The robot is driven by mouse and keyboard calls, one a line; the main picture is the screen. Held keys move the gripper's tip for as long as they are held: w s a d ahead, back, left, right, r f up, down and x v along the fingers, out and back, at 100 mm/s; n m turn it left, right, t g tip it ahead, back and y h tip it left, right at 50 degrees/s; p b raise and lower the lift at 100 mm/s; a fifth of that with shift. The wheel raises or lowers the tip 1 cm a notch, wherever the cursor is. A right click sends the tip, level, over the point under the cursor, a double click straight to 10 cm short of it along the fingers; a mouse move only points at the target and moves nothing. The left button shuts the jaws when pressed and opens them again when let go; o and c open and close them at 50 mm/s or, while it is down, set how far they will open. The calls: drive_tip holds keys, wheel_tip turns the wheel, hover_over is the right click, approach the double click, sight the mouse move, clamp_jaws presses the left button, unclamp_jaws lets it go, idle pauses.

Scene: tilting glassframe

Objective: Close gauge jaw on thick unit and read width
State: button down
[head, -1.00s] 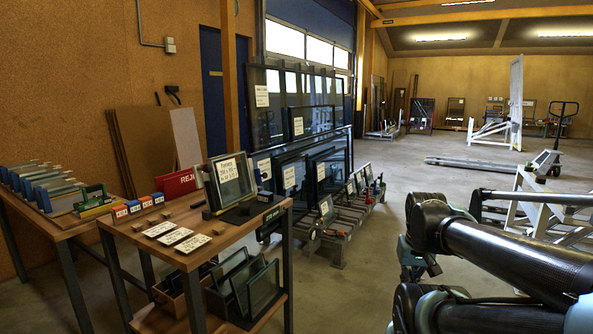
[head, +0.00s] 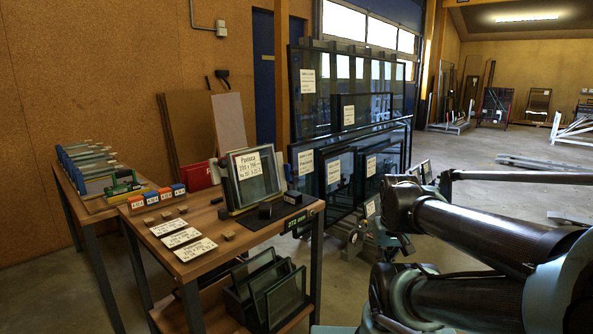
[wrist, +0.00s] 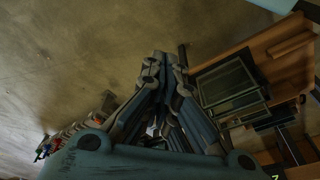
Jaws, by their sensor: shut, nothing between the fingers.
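A small glass unit with a white label (head: 255,175) stands tilted on the wooden table in the head view. Dark blocks (head: 265,211) sit by its foot; I cannot tell which is the gauge jaw. A black display with green digits (head: 297,220), apparently "272 mm", is at the table's right front edge. In the wrist view my gripper (wrist: 155,62) is shut and empty, its fingertips together over bare floor. It is apart from the glass panes (wrist: 228,85) to its right. In the head view my arm fills the lower right and I cannot make out the fingertips.
The wooden table (head: 200,265) carries white cards (head: 182,238), red and blue blocks (head: 165,194) and small wooden blocks. Framed panes (head: 268,292) stand on its lower shelf. A bench with a row of samples (head: 88,165) is at left. Large glass units (head: 345,95) stand behind.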

drive_tip(key=shift+w, duration=0.1)
drive_tip(key=w+a+r+g+y, duration=0.1)
drive_tip(key=w+a+r+y, duration=0.3)
drive_tip(key=w+a+r, duration=0.45)
drive_tip(key=w+a+r+y, duration=0.4)
drive_tip(key=w+r, duration=0.1)
drive_tip(key=w, duration=0.6)
drive_tip(key=w+d+r+y, duration=0.15)
drive_tip(key=w+y, duration=0.25)
drive_tip(key=w, duration=0.7)
drive_tip(key=w+d+r+y, duration=0.15)
drive_tip(key=w+y, duration=0.25)
drive_tip(key=w, duration=0.7)
drive_tip(key=n, duration=0.1)
approach(292, 172)
drive_tip(key=w+a, duration=0.3)
drive_tip(key=w, duration=0.1)
drive_tip(key=shift+s+a+f+g+y, duration=0.3)
drive_tip(key=shift+s+a+f, duration=0.05)
drive_tip(key=shift+a+f, duration=0.15)
